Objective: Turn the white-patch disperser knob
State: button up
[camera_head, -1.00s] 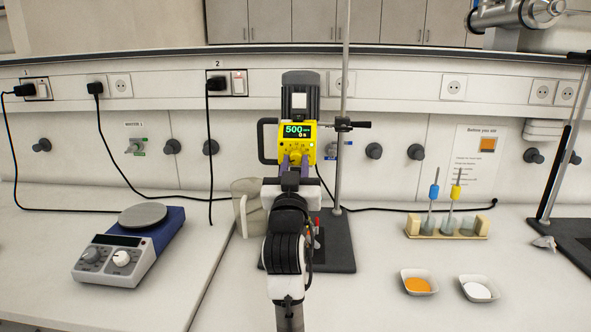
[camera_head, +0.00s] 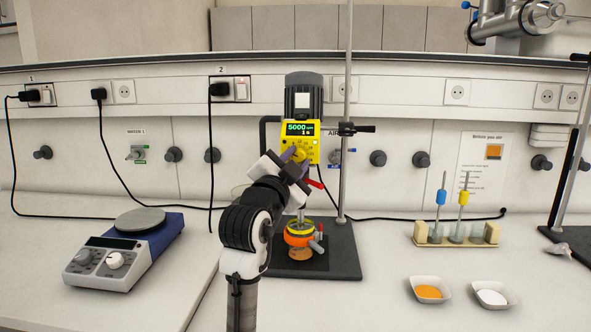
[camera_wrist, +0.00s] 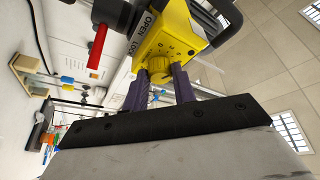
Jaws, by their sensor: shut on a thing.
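The disperser is a yellow unit (camera_head: 302,141) with a dark motor on top that bears a white patch (camera_head: 302,100). Its green display reads about 5000 with a small 1 s line below. The yellow knob (camera_wrist: 160,66) is on its front face, in the wrist view between my gripper's purple fingers. My gripper (camera_head: 297,156) is shut on the knob, with the wrist tilted. The fingers hide part of the knob and its dial in the head view.
Below the disperser, an orange vessel (camera_head: 299,234) with a clamp stands on the dark base plate (camera_head: 335,262). A hotplate (camera_head: 112,262) is at left. At right are a rack (camera_head: 448,243) with two tools and two dishes, of orange (camera_head: 428,291) and white (camera_head: 490,297) powder.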

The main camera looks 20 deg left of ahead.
jog(key=shift+m+h, duration=0.3)
jog(key=shift+m, duration=0.4)
jog(key=o, duration=1)
jog(key=b+v, duration=0.2)
jog(key=v, duration=0.5)
jog(key=b+v, duration=0.2)
jog(key=v, duration=0.4)
jog(key=shift+s+r, duration=0.15)
jog(key=shift+s, duration=0.3)
